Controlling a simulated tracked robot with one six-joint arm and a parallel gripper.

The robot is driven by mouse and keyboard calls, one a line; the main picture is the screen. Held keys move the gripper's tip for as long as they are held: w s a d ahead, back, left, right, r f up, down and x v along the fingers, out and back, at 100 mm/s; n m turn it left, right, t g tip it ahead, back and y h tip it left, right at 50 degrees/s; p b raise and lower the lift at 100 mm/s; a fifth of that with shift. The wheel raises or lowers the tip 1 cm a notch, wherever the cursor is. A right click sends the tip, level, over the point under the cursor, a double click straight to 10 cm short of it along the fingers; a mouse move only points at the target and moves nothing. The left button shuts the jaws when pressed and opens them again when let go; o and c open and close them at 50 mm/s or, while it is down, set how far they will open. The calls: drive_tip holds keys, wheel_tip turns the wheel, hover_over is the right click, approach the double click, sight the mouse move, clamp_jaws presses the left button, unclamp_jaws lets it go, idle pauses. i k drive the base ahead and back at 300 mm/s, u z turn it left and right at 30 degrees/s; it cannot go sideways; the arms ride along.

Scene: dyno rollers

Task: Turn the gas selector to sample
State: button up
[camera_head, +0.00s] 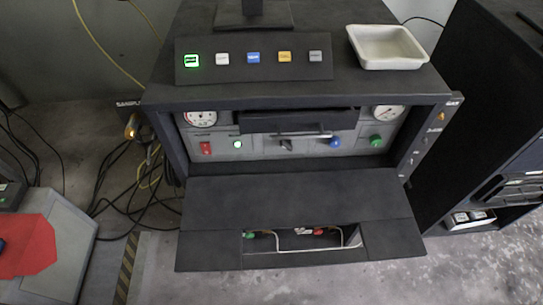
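A black-framed cabinet stands in the middle of the head view, with a grey control panel (262,147) in its recess. A dark knob (286,145) sits near the middle of this panel, possibly the gas selector. Its pointing direction and any position marks are too small to read. A blue knob (335,142) and a green knob (376,141) are to its right. A red switch (206,148) and a lit green button (238,144) are to its left. A label at the cabinet's left edge (129,103) seems to start "SAMPL". My gripper is not in view.
A dark drawer front with a handle (305,135) overhangs the panel's middle, between two round gauges (201,118) (388,112). A sloped black shelf (290,195) juts out below. A white tray (387,47) and a row of coloured buttons (253,58) are on top. Cables (115,165) lie left.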

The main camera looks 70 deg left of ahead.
sight(286, 144)
drive_tip(key=u, duration=0.05)
drive_tip(key=k, duration=1.3)
drive_tip(key=u, duration=2.35)
drive_tip(key=i, duration=0.85)
